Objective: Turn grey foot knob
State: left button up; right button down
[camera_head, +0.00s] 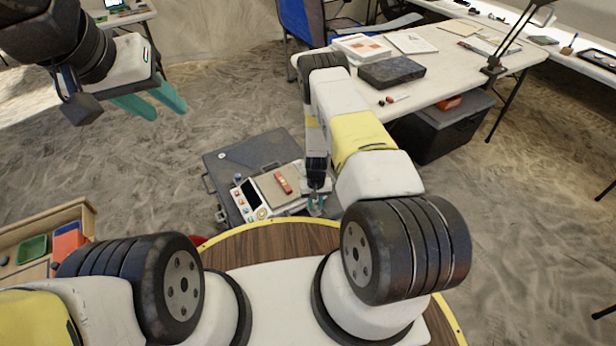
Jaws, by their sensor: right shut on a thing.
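A white scale (268,208) with a dark screen lies on a dark grey case on the floor. A small red object (283,184) rests on its tan plate. My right gripper (316,206), with teal fingers, reaches down at the scale's right front corner and is shut on the grey foot knob there. The knob itself is too small and covered to make out. My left gripper (152,104) is raised at the upper left, far from the scale, with its teal fingers apart and empty.
The dark grey case (222,166) bears the scale. A white table (450,62) with papers and a dark box (391,72) stands at the upper right, with a black bin (446,128) under it. A wooden tray (84,211) is at lower left.

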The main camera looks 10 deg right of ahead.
aim_at(315, 207)
jog(key=m, duration=0.4)
jog(key=shift+m, duration=0.4)
dwell(0.4)
jog(key=c, duration=1.3)
grip_release()
jog(key=shift+o, duration=0.2)
jog(key=shift+r, duration=3.9)
